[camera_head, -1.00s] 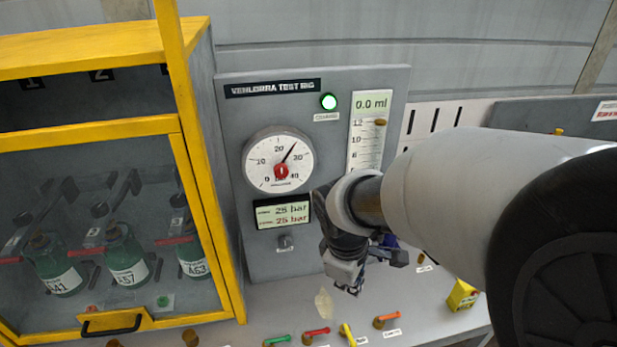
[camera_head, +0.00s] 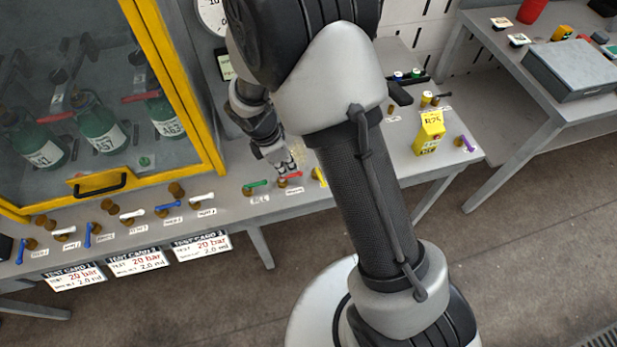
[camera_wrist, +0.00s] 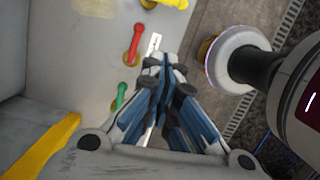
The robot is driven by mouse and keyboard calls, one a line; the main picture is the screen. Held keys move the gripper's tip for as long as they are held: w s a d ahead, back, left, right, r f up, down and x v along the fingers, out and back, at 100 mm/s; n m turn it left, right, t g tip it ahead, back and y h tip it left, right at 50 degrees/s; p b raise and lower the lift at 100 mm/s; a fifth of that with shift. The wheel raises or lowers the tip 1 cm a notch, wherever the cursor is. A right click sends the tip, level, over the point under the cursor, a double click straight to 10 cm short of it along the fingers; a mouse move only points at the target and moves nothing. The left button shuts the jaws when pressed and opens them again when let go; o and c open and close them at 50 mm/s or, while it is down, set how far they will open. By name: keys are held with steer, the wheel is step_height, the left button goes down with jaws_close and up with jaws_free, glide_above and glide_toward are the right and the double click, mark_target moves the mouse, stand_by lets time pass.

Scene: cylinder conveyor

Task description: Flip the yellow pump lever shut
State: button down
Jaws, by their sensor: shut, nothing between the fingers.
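The yellow pump lever (camera_head: 320,177) stands near the bench's front edge, partly hidden by my arm in the head view. In the wrist view the yellow lever (camera_wrist: 172,3) is cut by the top edge, beyond the red lever. My gripper (camera_head: 289,170) is over the bench just behind the red lever (camera_head: 290,176), left of the yellow one. Its fingers (camera_wrist: 163,68) are shut and empty. They are apart from the yellow lever in the wrist view, where the red lever (camera_wrist: 133,45) is closer to them.
A green lever (camera_head: 256,184) is left of the red one. White and blue levers (camera_head: 172,205) line the front edge further left. A yellow-framed cabinet (camera_head: 190,95) with green bottles stands at left. A yellow box (camera_head: 428,133) and purple lever (camera_head: 464,143) are at the right end.

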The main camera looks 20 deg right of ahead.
steer(key=b+x, duration=0.4)
steer(key=x, duration=0.6)
steer(key=shift+d+f, duration=0.1)
steer(key=shift+f, duration=0.2)
steer(key=d+b, duration=0.1)
steer(key=d, duration=0.1)
steer(key=shift+w+d, duration=0.15)
steer(key=shift+d, duration=0.15)
steer(key=shift+d+f, duration=0.1)
steer(key=shift+d, duration=0.5)
